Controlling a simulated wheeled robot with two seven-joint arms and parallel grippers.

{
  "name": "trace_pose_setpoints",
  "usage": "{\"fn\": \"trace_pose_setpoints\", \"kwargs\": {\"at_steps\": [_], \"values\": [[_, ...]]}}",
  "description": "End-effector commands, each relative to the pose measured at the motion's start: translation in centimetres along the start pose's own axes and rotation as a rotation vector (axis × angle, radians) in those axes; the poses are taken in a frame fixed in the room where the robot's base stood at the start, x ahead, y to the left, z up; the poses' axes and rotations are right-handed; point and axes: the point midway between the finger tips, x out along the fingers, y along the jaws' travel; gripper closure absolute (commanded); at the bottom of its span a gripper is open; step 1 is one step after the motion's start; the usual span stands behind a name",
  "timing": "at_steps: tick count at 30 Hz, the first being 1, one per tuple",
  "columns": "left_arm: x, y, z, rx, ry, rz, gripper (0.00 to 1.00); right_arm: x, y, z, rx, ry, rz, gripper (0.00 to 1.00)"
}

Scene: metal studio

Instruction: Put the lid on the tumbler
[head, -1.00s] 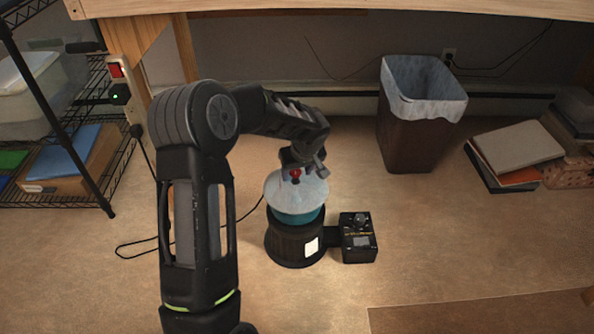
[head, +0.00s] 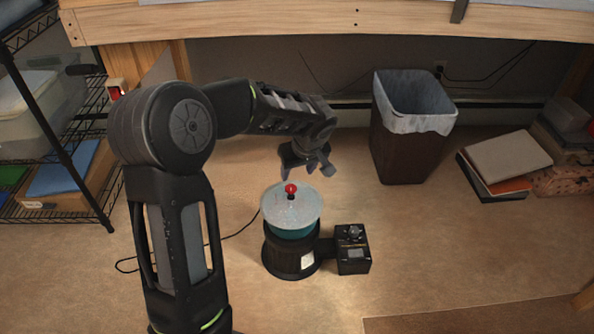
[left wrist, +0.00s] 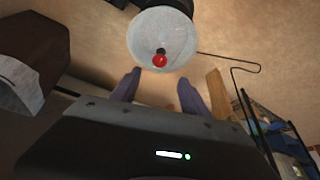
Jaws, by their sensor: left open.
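The tumbler (head: 291,233) is a teal drum sitting on a dark round motor base (head: 287,256). The pale, speckled lid (head: 305,206) with a red knob (head: 291,188) rests on top of it and covers its opening. In the left wrist view the lid (left wrist: 178,38) shows as a pale disc with the red knob (left wrist: 159,61) near its lower edge. My left gripper (head: 306,172) is open and empty, above and behind the lid, apart from the knob. Its two fingers (left wrist: 157,88) point toward the lid in the left wrist view. My right gripper is not in view.
A black control box (head: 353,252) is joined to the base's right side. A lined waste bin (head: 404,150) stands behind at right, with stacked books (head: 500,163) farther right. A wire shelf (head: 62,140) is at left. A wooden bench edge (head: 330,20) spans overhead.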

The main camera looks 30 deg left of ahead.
Motion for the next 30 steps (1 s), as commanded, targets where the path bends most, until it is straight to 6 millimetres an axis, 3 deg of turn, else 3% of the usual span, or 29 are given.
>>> {"fn": "trace_pose_setpoints", "kwargs": {"at_steps": [22,26,29,30], "values": [[0.3,0.1,0.4,0.008,-0.009,0.004,0.47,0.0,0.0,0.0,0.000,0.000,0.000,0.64],[2.0,1.4,3.4,0.075,-0.068,0.039,0.47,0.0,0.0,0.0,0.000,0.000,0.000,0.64],[4.3,3.0,8.7,0.179,-0.164,0.105,0.47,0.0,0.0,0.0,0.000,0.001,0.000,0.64],[5.4,3.7,11.5,0.230,-0.212,0.141,0.47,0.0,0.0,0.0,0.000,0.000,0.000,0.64]]}}
